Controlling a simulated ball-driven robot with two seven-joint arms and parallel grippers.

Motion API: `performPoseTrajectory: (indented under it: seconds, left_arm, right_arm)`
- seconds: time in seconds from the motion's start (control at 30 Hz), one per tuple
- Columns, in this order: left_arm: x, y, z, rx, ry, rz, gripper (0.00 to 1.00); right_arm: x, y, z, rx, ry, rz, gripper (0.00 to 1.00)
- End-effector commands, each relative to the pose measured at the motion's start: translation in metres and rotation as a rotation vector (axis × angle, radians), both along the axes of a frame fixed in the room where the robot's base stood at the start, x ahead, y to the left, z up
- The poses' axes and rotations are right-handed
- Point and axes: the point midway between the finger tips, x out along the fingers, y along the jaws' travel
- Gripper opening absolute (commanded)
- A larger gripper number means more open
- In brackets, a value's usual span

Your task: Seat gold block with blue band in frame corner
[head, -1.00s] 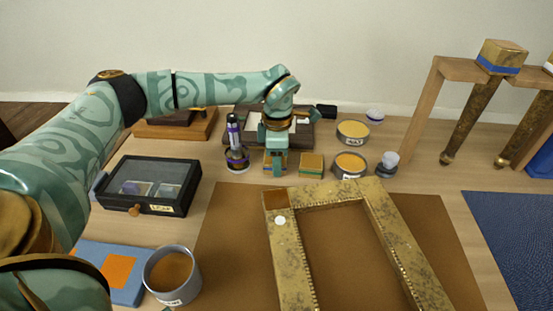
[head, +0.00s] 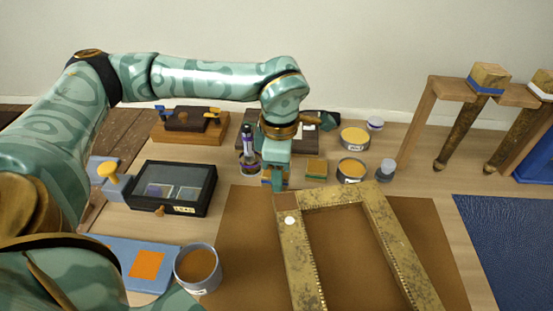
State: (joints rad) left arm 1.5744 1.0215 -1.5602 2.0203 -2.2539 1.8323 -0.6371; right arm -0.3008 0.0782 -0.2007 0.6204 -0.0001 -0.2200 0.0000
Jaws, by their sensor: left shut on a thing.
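My left gripper (head: 275,184) is shut on a small gold block with a blue band (head: 266,176), mostly hidden by the fingers. The gilt frame (head: 390,236) lies on the mat. Its far left corner (head: 286,200) shows bare brown wood instead of gilding, with a white round spot beside it. Whether the block touches the table or mat cannot be told. My right gripper is not in view.
A purple-banded bottle (head: 247,152) stands close left of the gripper; a green-topped block (head: 316,169) and tins (head: 351,170) stand right. A glass-lidded black box (head: 172,188) is left. A wooden rack (head: 440,92) holds gilt legs, one blue-banded (head: 488,78).

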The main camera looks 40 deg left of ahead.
Motion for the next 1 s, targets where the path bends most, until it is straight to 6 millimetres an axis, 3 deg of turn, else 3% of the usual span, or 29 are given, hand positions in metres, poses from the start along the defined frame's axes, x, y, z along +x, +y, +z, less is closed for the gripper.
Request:
performPoseTrajectory:
  seconds: [0.3,0.5,0.7,1.0]
  left_arm:
    - [0.014,-0.01,-0.015,0.002,0.007,-0.781,0.28]
    - [0.016,-0.01,-0.016,0.0,0.005,-1.148,0.28]
    - [0.017,-0.01,-0.019,0.0,0.004,-1.271,0.28]
    - [0.017,-0.01,-0.039,-0.002,0.007,-1.271,0.28]
  right_arm:
    - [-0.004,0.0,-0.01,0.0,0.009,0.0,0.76]
    - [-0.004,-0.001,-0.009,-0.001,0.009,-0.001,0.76]
    - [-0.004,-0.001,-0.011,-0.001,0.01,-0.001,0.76]
    - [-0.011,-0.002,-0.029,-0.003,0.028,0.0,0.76]
